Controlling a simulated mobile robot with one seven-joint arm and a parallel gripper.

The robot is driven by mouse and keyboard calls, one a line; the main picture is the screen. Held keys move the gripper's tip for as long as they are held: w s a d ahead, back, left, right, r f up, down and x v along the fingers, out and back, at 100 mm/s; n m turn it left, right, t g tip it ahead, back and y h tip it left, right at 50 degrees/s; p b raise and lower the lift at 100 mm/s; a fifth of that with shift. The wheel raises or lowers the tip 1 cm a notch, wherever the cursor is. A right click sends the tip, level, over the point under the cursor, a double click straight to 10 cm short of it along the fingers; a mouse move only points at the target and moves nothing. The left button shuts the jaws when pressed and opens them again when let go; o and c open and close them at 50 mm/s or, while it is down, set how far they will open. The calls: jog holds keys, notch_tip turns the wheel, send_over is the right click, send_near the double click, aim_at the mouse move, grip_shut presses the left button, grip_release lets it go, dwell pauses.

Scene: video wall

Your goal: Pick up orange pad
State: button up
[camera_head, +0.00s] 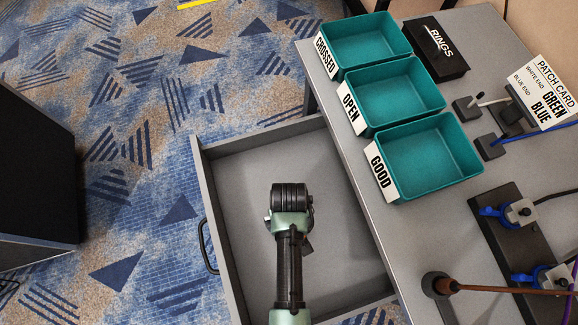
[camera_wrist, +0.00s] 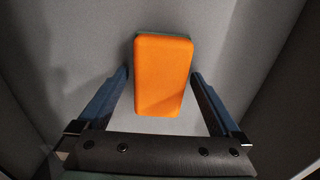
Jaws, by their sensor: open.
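The orange pad (camera_wrist: 161,78) is a rounded rectangular block with a green lower layer showing at its top edge. In the wrist view it lies on the grey floor of the open drawer, its lower part between the fingers of my gripper (camera_wrist: 160,82). The gripper is open, with a gap on each side of the pad. In the head view my arm reaches down into the drawer (camera_head: 239,190), and the pad is hidden behind it.
The drawer walls stand close around my gripper. On the desk (camera_head: 325,85) are teal trays marked CROSSED (camera_head: 362,45), OPEN (camera_head: 392,92) and GOOD (camera_head: 428,160). A black RINGS box (camera_head: 436,55), a patch card (camera_head: 545,92) and cables with plugs lie to the right.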

jog(key=c, duration=1.2)
notch_tip(320, 180, up, 10)
jog(key=shift+r+p, duration=0.1)
jog(key=shift+p, duration=1.05)
